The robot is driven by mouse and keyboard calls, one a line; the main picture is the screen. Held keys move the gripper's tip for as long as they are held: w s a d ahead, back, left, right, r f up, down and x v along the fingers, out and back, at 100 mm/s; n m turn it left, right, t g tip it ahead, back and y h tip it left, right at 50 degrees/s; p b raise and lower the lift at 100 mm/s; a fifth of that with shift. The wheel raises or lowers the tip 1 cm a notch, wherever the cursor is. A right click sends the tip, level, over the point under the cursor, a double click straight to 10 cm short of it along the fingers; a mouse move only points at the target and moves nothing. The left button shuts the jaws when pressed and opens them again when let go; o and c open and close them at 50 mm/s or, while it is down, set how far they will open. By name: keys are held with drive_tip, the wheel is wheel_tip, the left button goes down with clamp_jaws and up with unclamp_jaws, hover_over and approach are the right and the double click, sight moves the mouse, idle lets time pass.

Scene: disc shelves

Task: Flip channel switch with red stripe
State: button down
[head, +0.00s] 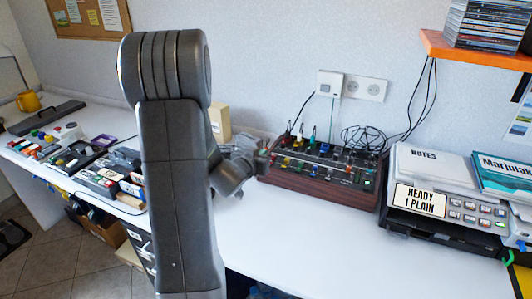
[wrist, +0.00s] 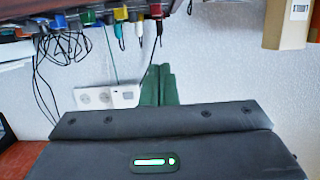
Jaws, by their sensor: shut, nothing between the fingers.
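The mixer (head: 318,187), a dark panel in a brown wooden case, stands on the white desk against the wall. Small coloured knobs or switches and several plugged cables stand on its panel. I cannot make out which switch bears a red stripe. In the head view my gripper (head: 262,160) is at the mixer's left end, partly hidden behind my arm; I cannot tell whether it touches. In the wrist view its green fingers (wrist: 160,88) are together and empty. The mixer's edge (wrist: 90,30) shows there at the top left, with blue, yellow and red parts.
A printer (head: 445,205) stands right of the mixer, below an orange shelf (head: 470,50) with stacked discs. Black cables (head: 362,138) lie behind the mixer. A beige box (head: 220,122) stands left of it. The desk in front is clear.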

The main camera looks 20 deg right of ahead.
drive_tip(key=shift+v, duration=1.6)
drive_tip(key=shift+r, duration=0.15)
